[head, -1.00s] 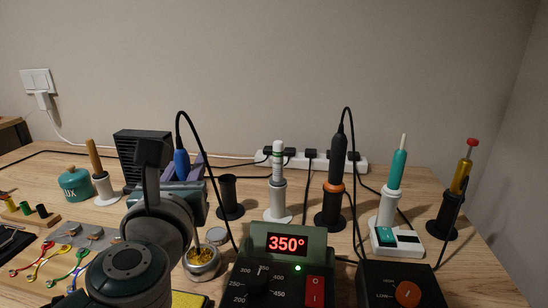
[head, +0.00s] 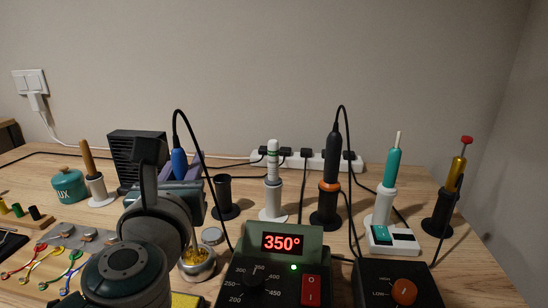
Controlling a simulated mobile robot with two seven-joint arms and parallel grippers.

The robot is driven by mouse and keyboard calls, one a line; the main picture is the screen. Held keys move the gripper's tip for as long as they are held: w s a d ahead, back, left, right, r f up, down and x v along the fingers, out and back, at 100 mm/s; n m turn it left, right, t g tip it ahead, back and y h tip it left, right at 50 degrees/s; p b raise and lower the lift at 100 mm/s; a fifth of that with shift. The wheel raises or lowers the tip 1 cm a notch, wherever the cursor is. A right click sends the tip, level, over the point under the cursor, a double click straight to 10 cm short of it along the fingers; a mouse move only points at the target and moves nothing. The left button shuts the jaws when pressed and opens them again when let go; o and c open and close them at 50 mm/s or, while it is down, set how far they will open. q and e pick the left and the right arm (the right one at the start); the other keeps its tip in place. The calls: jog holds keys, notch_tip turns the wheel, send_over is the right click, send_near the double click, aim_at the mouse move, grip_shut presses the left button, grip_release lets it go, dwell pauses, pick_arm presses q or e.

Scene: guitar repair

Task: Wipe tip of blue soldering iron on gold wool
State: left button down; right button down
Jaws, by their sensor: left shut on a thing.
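The blue soldering iron (head: 179,163) stands upright behind my left arm, with its black cable looping up and down to the right. Its tip is hidden behind my arm. My left gripper (head: 180,186) is shut on the iron; its fingers are mostly hidden by my own wrist. The gold wool (head: 194,256) sits in a small round metal holder (head: 203,270) in front of and slightly right of the gripper. My arm partly covers the holder's left side. My right gripper is not in view.
A soldering station (head: 282,243) reading 350° stands front centre. An empty black stand (head: 225,197) is right of the iron. A white stand (head: 273,200), a dark iron (head: 331,160), a teal iron (head: 392,170) and a yellow tool (head: 457,172) stand further right. Coloured clips (head: 45,262) lie at left.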

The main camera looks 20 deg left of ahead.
pick_arm(q)
jog(key=shift+s+a, duration=0.15)
jog(key=shift+a, duration=0.55)
notch_tip(320, 180, up, 7)
jog(key=p, duration=0.6)
jog(key=shift+p, duration=0.3)
jog(key=a+r+p, duration=0.2)
jog(key=a, duration=0.6)
dwell(0.4)
